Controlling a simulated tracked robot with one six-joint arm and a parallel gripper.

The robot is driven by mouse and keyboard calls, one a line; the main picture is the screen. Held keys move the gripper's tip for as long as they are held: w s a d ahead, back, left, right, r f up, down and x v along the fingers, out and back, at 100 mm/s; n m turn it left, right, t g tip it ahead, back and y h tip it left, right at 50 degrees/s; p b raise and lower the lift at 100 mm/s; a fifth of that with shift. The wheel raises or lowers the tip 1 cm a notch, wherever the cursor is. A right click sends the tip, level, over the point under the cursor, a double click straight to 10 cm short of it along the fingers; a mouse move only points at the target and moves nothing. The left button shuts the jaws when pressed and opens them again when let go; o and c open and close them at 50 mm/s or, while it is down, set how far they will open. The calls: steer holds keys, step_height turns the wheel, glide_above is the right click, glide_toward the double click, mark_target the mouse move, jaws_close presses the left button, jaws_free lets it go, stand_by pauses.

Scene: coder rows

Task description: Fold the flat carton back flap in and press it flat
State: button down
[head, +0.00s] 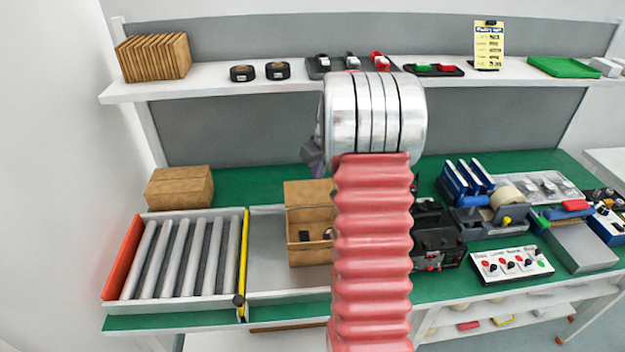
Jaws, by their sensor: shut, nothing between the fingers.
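The brown carton (308,255) stands on the grey plate at the middle of the bench, its top open at least in part. A brown panel (305,193) rises at its far side and looks like the back flap, standing up. Small dark items (304,236) show inside. My arm covers the carton's right part. My gripper (313,157) is mostly hidden behind my arm's silver joint; only a small grey-purple part shows at its left, above and behind the carton. It is shut and holds nothing visible. I cannot tell whether it touches the flap.
A roller conveyor (185,258) with a yellow bar (243,262) lies left of the carton. A closed brown box (180,188) stands behind it. A dark machine (437,240), a tape dispenser (500,205) and a control panel (512,263) are at right. A shelf (210,91) spans above.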

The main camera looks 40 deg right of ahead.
steer(key=shift+s+a, duration=0.1)
steer(key=shift+s+a+f, duration=0.1)
steer(key=shift+s+a, duration=0.7)
steer(key=shift+s, duration=0.35)
steer(key=shift+s+a+f, duration=0.1)
steer(key=shift+s+a, duration=0.65)
steer(key=shift+s, duration=0.35)
steer(key=shift+s+a+r, duration=0.1)
steer(key=shift+s+a, duration=0.45)
steer(key=shift+s, duration=0.25)
steer(key=shift+s+a+r, duration=0.1)
steer(key=shift+s+a, duration=0.4)
steer(key=shift+s, duration=0.3)
steer(key=shift+s+a, duration=0.55)
steer(key=shift+s, duration=0.25)
steer(key=shift+f, duration=0.1)
steer(key=v, duration=0.2)
steer(key=w+v, duration=0.1)
steer(key=v, duration=0.2)
steer(key=shift+w, duration=0.1)
